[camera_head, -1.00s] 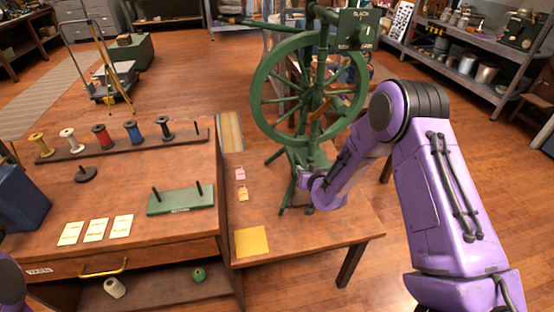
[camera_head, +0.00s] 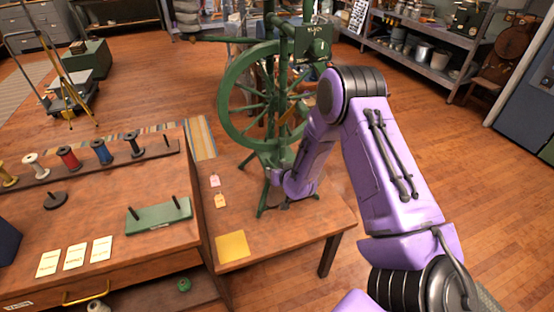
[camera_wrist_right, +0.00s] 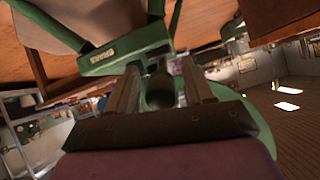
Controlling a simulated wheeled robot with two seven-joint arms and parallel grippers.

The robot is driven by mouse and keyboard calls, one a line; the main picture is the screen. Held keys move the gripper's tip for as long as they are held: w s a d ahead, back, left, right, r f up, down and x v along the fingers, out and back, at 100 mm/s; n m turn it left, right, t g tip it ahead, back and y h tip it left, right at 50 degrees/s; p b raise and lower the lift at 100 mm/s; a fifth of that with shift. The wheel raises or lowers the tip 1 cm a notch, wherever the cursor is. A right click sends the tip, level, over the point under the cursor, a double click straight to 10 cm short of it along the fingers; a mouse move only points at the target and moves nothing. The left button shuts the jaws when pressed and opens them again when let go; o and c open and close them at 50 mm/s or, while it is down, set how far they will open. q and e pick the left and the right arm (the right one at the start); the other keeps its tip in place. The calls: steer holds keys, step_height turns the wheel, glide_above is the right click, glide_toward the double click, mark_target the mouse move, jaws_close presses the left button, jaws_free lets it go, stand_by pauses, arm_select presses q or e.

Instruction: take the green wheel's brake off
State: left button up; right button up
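The green spinning wheel (camera_head: 226,104) stands upright on a low wooden table, with a dark sign (camera_head: 313,42) at its top. My right arm reaches to its lower frame in the head view, and the wrist hides the gripper there. In the right wrist view my right gripper (camera_wrist_right: 159,76) is open. Its two fingers stand on either side of a short green cylindrical part (camera_wrist_right: 159,94). I cannot tell whether they touch it. A green bar with a small pale label (camera_wrist_right: 112,54) lies just beyond; the lettering is too small to read surely. My left gripper is out of view.
A wooden counter (camera_head: 90,218) with spools, cards and a green stand (camera_head: 160,217) is at left. Floor on the right is clear.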

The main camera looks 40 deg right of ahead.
steer(key=v, duration=1)
steer(key=shift+s+b, duration=0.25)
steer(key=shift+b, duration=0.05)
steer(key=shift+r, duration=0.15)
